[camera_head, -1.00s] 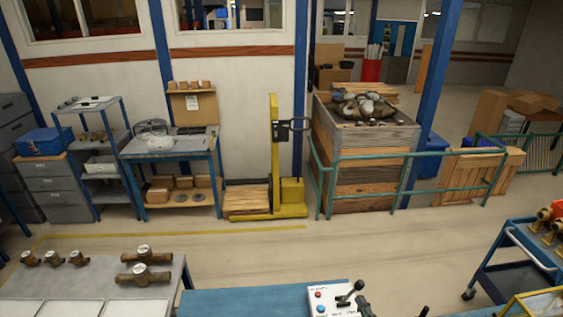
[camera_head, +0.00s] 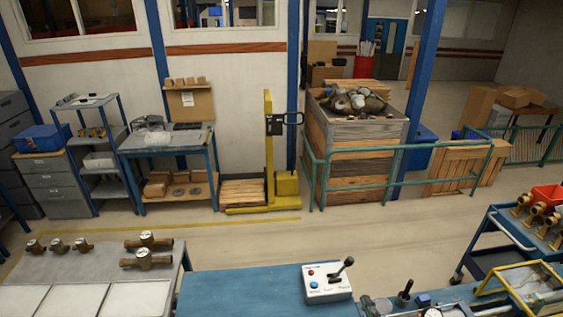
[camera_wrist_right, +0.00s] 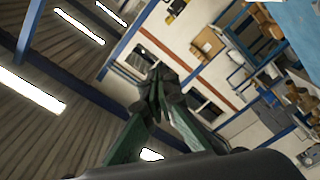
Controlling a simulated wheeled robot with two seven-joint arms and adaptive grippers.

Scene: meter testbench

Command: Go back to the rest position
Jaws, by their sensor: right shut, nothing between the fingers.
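My right gripper (camera_wrist_right: 160,95) shows in the right wrist view. Its dark fingertips are together with nothing between them, raised in free air with the ceiling and far wall behind. I cannot make it out clearly in the head view. My left gripper is not in view. The white control box (camera_head: 328,284) stands on the blue bench at the bottom centre of the head view. It has a red button, a blue button and a black lever (camera_head: 343,268) that leans right. No gripper touches it.
Brass meters (camera_head: 148,259) stand on a grey table (camera_head: 75,268) at left. The blue bench (camera_head: 240,291) has bare room left of the box. Small fittings and a yellow-framed tray (camera_head: 520,283) are at right, beside a blue cart (camera_head: 502,226) with a red bin.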

